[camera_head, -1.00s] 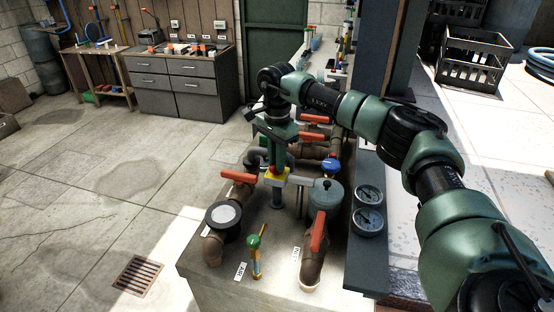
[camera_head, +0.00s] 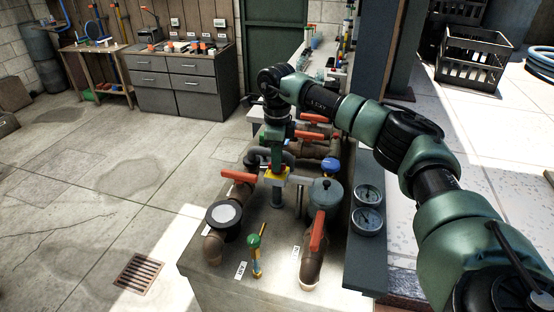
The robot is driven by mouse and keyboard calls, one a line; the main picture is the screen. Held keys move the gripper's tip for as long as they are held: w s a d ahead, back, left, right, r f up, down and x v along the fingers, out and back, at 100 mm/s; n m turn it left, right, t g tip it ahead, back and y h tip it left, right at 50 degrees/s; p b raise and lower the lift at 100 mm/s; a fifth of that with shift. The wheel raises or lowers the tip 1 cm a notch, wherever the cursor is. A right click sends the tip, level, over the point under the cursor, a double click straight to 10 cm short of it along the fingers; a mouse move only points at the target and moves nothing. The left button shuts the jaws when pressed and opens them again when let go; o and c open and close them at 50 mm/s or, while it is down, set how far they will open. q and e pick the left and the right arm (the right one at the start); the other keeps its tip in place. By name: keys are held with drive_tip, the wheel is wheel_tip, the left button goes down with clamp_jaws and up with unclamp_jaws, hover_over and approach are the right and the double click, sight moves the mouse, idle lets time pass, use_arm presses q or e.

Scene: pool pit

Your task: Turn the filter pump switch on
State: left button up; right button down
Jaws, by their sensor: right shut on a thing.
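The filter pump switch shows as a small yellow plate with a bit of red (camera_head: 268,177) on top of a grey post, in the middle of the pipework. My right gripper (camera_head: 277,169) points straight down on it from above and is shut on its red handle. The gripper's own body hides most of the handle, so I cannot read its exact angle. My left gripper is not in view.
Two gauges (camera_head: 367,208) sit at the right.

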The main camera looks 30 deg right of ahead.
drive_tip(key=shift+m, duration=0.9)
drive_tip(key=c, duration=1.4)
unclamp_jaws()
wheel_tip(320, 180, up, 7)
drive_tip(key=shift+f+b, duration=0.15)
drive_tip(key=shift+b, duration=0.8)
drive_tip(key=shift+r, duration=0.6)
